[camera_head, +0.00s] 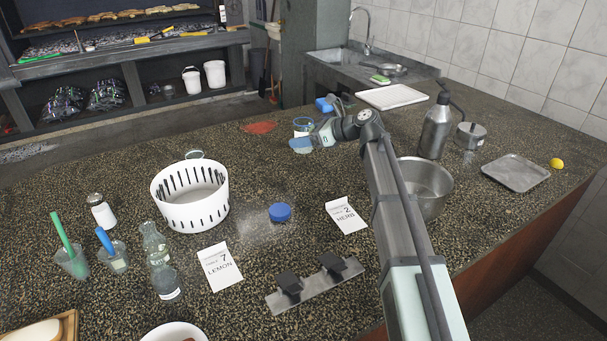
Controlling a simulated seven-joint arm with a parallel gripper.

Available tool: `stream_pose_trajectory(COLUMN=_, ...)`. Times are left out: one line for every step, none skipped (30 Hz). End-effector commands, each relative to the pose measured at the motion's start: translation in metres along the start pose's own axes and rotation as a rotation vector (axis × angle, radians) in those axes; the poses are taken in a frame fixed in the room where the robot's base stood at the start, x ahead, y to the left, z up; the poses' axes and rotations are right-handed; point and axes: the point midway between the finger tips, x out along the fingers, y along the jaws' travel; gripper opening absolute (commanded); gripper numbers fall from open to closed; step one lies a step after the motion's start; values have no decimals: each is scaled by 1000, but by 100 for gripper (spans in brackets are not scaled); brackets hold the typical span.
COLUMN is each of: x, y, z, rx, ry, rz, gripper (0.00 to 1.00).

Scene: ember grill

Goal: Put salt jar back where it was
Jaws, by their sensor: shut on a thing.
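My gripper (318,138) is at the far middle of the counter, its fingers shut at a small clear jar (303,124) with a blue band and a pale label. I take this to be the salt jar. The fingers partly cover it, and I cannot tell whether it touches the counter. A round blue lid (280,212) lies on the counter nearer to me, beside a faint patch of white grains (255,233).
A white slotted basket (190,217), a shaker (101,211) and a glass bottle (160,262) stand to the left. A steel pot (432,185) and metal flask (435,128) stand right of my arm. Red powder (260,127) lies left of the gripper. Cards (346,215) lie in front.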

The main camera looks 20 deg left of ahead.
Motion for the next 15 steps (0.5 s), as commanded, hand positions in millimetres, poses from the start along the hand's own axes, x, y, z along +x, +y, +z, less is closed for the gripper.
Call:
stream_pose_trajectory(x=1, y=0, z=-3, rx=3, ry=0, rz=-4, gripper=33)
stream_pose_trajectory(x=2, y=0, z=-6, rx=3, ry=0, rz=-6, gripper=33)
stream_pose_trajectory(x=4, y=0, z=-10, rx=4, ry=0, rz=-6, gripper=33)
stream_pose_trajectory(x=6, y=0, z=-14, rx=4, ry=1, rz=-6, gripper=33)
stream_pose_trajectory(x=7, y=1, z=-19, rx=4, ry=1, rz=-6, gripper=33)
stream_pose_trajectory(x=10, y=1, z=-24, rx=4, ry=1, rz=-5, gripper=33)
stream_pose_trajectory(x=12, y=1, z=-29, rx=4, ry=1, rz=-5, gripper=33)
stream_pose_trajectory(x=13, y=1, z=-34, rx=4, ry=1, rz=-4, gripper=33)
stream_pose_trajectory(x=16, y=1, z=-40, rx=4, ry=2, rz=-4, gripper=33)
stream_pose_trajectory(x=18, y=1, z=-44, rx=3, ry=2, rz=-4, gripper=33)
stream_pose_trajectory(x=19, y=1, z=-48, rx=3, ry=2, rz=-4, gripper=33)
stream_pose_trajectory(x=21, y=1, z=-52, rx=3, ry=1, rz=-5, gripper=33)
stream_pose_trajectory(x=22, y=1, z=-54, rx=3, ry=1, rz=-5, gripper=33)
stream_pose_trajectory(x=22, y=0, z=-56, rx=2, ry=1, rz=-5, gripper=33)
stream_pose_trajectory(x=23, y=0, z=-58, rx=2, ry=1, rz=-5, gripper=33)
